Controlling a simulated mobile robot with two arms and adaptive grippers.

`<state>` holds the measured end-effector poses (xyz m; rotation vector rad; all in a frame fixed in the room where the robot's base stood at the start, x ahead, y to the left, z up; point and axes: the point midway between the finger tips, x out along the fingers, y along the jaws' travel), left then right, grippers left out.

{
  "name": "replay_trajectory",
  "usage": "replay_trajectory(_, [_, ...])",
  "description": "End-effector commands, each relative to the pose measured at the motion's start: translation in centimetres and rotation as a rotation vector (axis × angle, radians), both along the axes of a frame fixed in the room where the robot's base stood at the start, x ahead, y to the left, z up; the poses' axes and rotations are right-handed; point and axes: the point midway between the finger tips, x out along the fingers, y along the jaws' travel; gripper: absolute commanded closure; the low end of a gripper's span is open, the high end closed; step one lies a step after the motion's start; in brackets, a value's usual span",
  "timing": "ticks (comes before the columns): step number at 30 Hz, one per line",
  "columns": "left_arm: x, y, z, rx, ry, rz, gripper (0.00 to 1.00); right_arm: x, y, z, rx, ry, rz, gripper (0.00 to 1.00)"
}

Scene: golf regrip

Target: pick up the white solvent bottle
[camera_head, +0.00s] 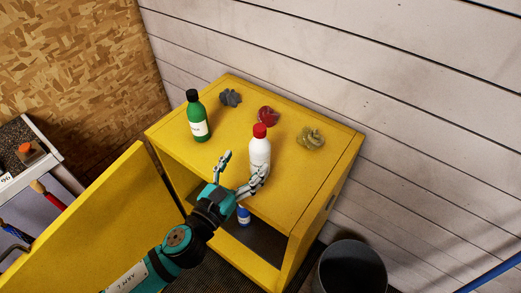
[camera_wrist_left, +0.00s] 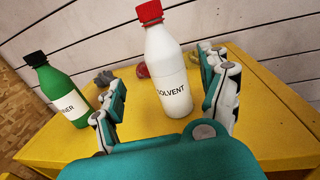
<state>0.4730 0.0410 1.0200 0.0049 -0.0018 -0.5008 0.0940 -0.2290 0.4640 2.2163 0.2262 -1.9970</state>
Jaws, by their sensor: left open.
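The white solvent bottle (camera_head: 260,149) with a red cap stands upright on top of the yellow cabinet (camera_head: 230,94), near its front edge. In the left wrist view the bottle (camera_wrist_left: 168,75) shows its SOLVENT label between the two fingers, nearer the right one. My left gripper (camera_head: 243,169) is open, at the cabinet's front edge, with its fingers pointing toward the bottle. It also shows in the left wrist view (camera_wrist_left: 168,101), with a gap between the left finger and the bottle. I cannot tell whether the right finger touches the bottle. My right gripper is not in view.
A green bottle (camera_head: 197,118) with a black cap stands left of the solvent. Grey (camera_head: 230,97), red (camera_head: 267,116) and olive (camera_head: 311,137) crumpled lumps lie behind and to the right. The yellow door (camera_head: 110,215) hangs open. A dark bin (camera_head: 352,268) stands at right.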

Motion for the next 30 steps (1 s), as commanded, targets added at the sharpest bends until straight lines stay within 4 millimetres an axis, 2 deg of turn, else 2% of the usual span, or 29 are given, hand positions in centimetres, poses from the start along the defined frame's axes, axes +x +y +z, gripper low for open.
replay_trajectory(3, [1.3, -0.7, 0.1, 0.0, 0.0, 0.001, 0.22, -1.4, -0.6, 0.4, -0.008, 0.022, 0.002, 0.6])
replay_trajectory(6, [1.7, -1.0, 0.0, 0.0, 0.0, 0.0, 0.22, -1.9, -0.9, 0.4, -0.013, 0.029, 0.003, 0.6])
replay_trajectory(18, [5.6, -3.8, -0.5, 0.0, 0.001, 0.001, 0.22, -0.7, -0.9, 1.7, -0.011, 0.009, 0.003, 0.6])
replay_trajectory(26, [5.9, -4.0, -0.6, 0.0, 0.001, 0.0, 0.22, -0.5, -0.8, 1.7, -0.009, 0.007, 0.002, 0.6])
replay_trajectory(30, [5.9, -3.9, -0.6, 0.0, 0.001, 0.0, 0.38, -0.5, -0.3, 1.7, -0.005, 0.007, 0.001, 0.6])
